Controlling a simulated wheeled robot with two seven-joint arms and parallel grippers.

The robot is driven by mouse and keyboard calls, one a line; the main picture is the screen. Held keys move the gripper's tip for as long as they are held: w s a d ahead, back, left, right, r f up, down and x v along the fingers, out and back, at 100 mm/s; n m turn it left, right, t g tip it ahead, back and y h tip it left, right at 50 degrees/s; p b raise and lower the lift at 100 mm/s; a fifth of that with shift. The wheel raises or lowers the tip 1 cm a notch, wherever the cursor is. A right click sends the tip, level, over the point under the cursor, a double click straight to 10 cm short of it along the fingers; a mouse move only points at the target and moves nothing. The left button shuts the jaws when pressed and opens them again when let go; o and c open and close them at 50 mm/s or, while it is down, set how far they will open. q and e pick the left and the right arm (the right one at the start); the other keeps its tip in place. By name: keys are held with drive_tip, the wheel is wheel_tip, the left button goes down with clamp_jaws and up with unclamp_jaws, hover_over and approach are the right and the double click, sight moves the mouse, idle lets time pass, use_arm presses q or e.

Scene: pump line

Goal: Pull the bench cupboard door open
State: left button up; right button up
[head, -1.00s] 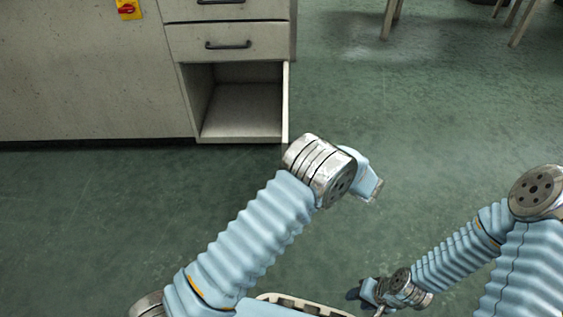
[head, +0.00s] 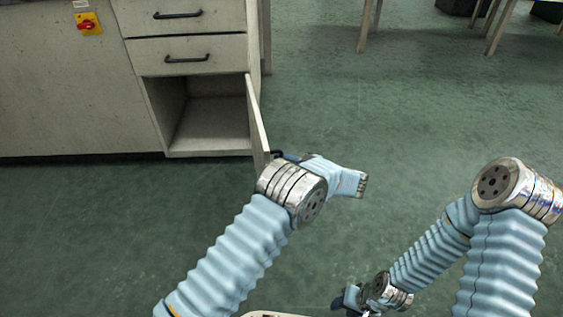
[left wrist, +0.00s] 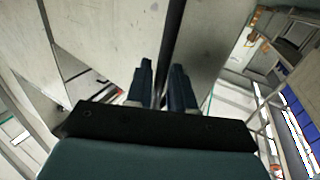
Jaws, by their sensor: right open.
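The bench cupboard door (head: 257,125) stands swung out from the right side of the open cupboard (head: 205,125), seen almost edge-on in the head view. My left gripper is at the door's outer side, mostly hidden behind the door and my left arm in the head view. In the left wrist view its two dark fingers (left wrist: 163,88) sit on either side of the dark bar handle (left wrist: 174,35), close around it, with the pale door face (left wrist: 110,35) behind. My right gripper (head: 350,299) is low in the head view, open, empty and away from the door.
Two drawers with dark handles (head: 187,57) are above the cupboard. A red switch on a yellow plate (head: 86,23) is on the bench front at left. Wooden legs (head: 368,25) stand at the back right. The green floor (head: 420,110) right of the door is clear.

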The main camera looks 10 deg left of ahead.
use_arm(q)
drive_tip(key=shift+o, duration=0.4)
drive_tip(key=v, duration=1.3)
drive_tip(key=shift+d, duration=0.35)
drive_tip(key=shift+s+d, duration=0.1)
drive_tip(key=shift+d, duration=0.05)
